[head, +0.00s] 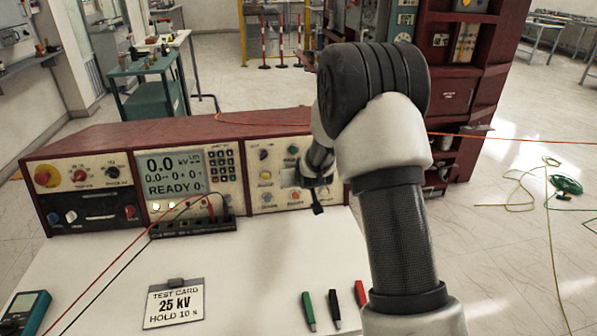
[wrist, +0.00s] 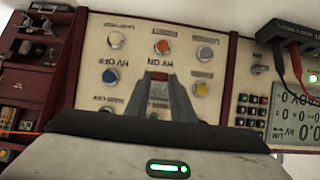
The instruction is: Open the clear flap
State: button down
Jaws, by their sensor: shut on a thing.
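My gripper (wrist: 160,78) is at the right-hand control panel (wrist: 95,70), which appears upside down in the wrist view. Its two grey fingers are close together over the middle of the panel, at the HV ON label. They are shut on a small, thin edge, apparently the clear flap (wrist: 160,75); its outline is hard to make out. An orange button (wrist: 162,47) shows just beyond the fingertips. In the head view my gripper (head: 290,178) meets the panel between a green button (head: 293,150) and the orange one. My arm hides the panel's right part.
The readout (head: 170,172) left of the panel shows 0.0 kV and READY. Red and black leads run from a dark terminal block (head: 195,228) in front of it. A test card (head: 174,305), a multimeter (head: 24,312) and several coloured probes (head: 334,308) lie on the white bench.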

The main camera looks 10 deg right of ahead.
jog(key=r+g+p, duration=0.1)
jog(key=g+p, duration=0.1)
jog(key=p, duration=0.1)
jog(key=w+r+g+p, duration=0.1)
jog(key=r+g+p, duration=0.1)
jog(key=g+p, duration=0.1)
jog(key=r+g+p, duration=0.2)
jog(key=g+p, duration=0.1)
jog(key=p, duration=0.2)
jog(key=shift+w, duration=0.3)
jog(key=shift+r+g+p, duration=0.1)
jog(key=shift+g+p, duration=0.2)
jog(key=shift+p, duration=0.05)
jog(key=c, duration=1.5)
grip_release()
jog(key=shift+r, duration=0.15)
jog(key=r, duration=0.5)
jog(key=s+r, duration=0.1)
jog(key=r, duration=0.5)
jog(key=s+r, duration=0.1)
jog(key=r, duration=0.5)
jog(key=shift+r, duration=0.1)
